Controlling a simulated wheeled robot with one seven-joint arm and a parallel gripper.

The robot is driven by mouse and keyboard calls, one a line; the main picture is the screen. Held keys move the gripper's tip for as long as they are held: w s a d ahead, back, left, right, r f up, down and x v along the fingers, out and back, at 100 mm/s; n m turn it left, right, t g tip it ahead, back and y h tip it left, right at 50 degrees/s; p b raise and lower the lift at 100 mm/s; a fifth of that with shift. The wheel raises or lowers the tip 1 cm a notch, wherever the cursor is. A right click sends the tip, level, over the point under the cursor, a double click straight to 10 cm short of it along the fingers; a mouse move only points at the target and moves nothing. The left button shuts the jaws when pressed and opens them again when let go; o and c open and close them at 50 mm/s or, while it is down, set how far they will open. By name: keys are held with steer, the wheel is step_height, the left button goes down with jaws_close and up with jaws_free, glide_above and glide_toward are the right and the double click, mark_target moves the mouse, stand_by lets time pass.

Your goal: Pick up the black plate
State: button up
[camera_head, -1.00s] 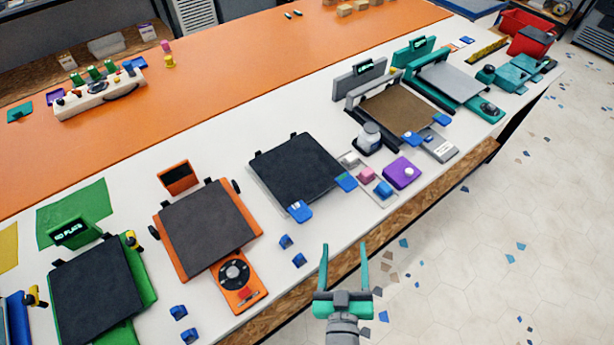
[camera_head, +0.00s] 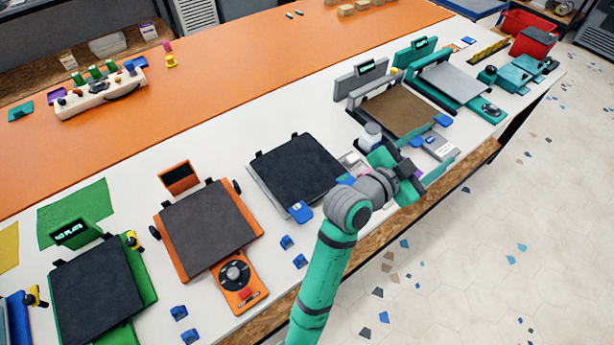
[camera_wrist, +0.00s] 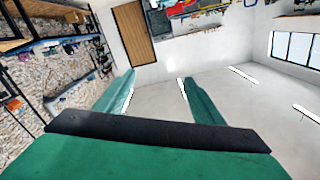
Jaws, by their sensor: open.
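Two plates look black in the head view. One black plate (camera_head: 298,168) lies on a pale base in the middle of the row. Another black plate (camera_head: 95,288) lies on the green printer (camera_head: 140,270) at the lower left. I cannot tell which is meant. My gripper (camera_head: 440,172) is to the right of the middle plate, above the small items at the bench's front edge, and apart from both plates. Its teal fingers are spread and empty in the wrist view (camera_wrist: 157,77). No plate shows in the wrist view.
An orange printer (camera_head: 240,290) with a dark grey plate stands between the two black plates. A printer with a brown plate (camera_head: 398,110) and a white bottle (camera_head: 370,135) are behind my gripper. Small blue blocks (camera_head: 300,261) lie along the front edge.

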steer(key=m+g, duration=0.2)
steer(key=m+g+y, duration=0.9)
steer(key=m+y, duration=0.3)
steer(key=y, duration=0.2)
glide_above(306, 217)
step_height(306, 217, down, 14)
steer(key=shift+w+d+f, duration=0.1)
steer(key=shift+w+d, duration=0.05)
steer(key=shift+d+f, duration=0.1)
steer(key=shift+f, duration=0.15)
steer(key=f, duration=0.4)
steer(key=shift+s+a+f, duration=0.2)
steer(key=shift+s+a, duration=0.05)
steer(key=shift+a, duration=0.1)
steer(key=shift+d+f, duration=0.1)
steer(key=shift+f, duration=0.45)
jaws_close()
